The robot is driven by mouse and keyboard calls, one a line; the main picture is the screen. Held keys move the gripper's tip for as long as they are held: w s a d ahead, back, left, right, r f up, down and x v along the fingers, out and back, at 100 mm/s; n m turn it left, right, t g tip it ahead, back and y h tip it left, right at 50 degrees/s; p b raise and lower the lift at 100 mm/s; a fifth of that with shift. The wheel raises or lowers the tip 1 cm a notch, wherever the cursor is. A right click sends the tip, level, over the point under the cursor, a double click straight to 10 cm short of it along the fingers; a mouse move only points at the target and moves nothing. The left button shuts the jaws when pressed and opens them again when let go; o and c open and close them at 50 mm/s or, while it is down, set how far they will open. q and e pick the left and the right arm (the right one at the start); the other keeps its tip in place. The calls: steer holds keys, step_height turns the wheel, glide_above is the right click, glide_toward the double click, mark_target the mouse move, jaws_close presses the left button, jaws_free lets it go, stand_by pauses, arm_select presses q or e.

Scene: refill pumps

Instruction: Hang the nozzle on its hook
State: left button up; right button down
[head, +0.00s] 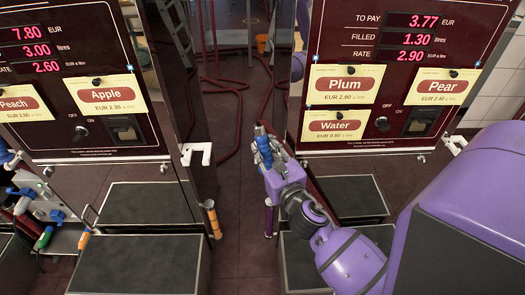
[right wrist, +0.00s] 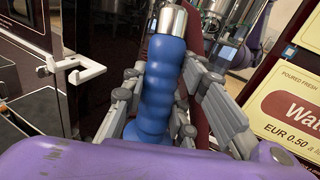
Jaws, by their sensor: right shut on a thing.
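The nozzle (head: 264,147) has a ribbed blue grip and a metal end. My right gripper (head: 268,160) is shut on it and holds it in the air between the two pumps. In the right wrist view the blue grip (right wrist: 163,85) stands nearly upright between the fingers, metal end up. A white hook (head: 196,153) sticks out from the side of the left pump, left of the nozzle and apart from it. It also shows in the right wrist view (right wrist: 86,72). Another white hook (head: 455,145) is on the right pump's far side, partly behind my arm. My left gripper is not in view.
The left pump (head: 160,150) and right pump (head: 300,125) flank a gap with dark red hoses (head: 225,85) on the floor. Dark platforms (head: 140,264) stand below the pumps. Several coloured handles (head: 45,238) are at the far left. An orange-tipped piece (head: 212,218) stands by the left pump.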

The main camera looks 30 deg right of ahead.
steer(key=shift+w+d+f, duration=0.2)
steer(key=shift+w+d, duration=0.3)
steer(key=shift+d, duration=0.15)
steer(key=shift+w+d+f, duration=0.1)
steer(key=shift+w+d, duration=0.2)
steer(key=shift+w, duration=0.35)
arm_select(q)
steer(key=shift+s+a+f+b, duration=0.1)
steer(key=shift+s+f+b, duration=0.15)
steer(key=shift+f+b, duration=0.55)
arm_select(e)
steer(key=w+d, duration=0.4)
steer(key=w, duration=0.2)
steer(key=shift+w+f, duration=0.35)
steer(key=shift+w, duration=0.05)
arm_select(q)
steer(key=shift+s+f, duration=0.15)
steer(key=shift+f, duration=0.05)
arm_select(e)
steer(key=shift+d+f, duration=0.1)
steer(key=shift+f+b, duration=0.8)
steer(key=shift+f, duration=0.3)
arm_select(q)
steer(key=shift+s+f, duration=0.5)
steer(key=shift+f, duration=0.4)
arm_select(e)
steer(key=c, duration=1.3)
jaws_free()
steer(key=shift+c, duration=0.2)
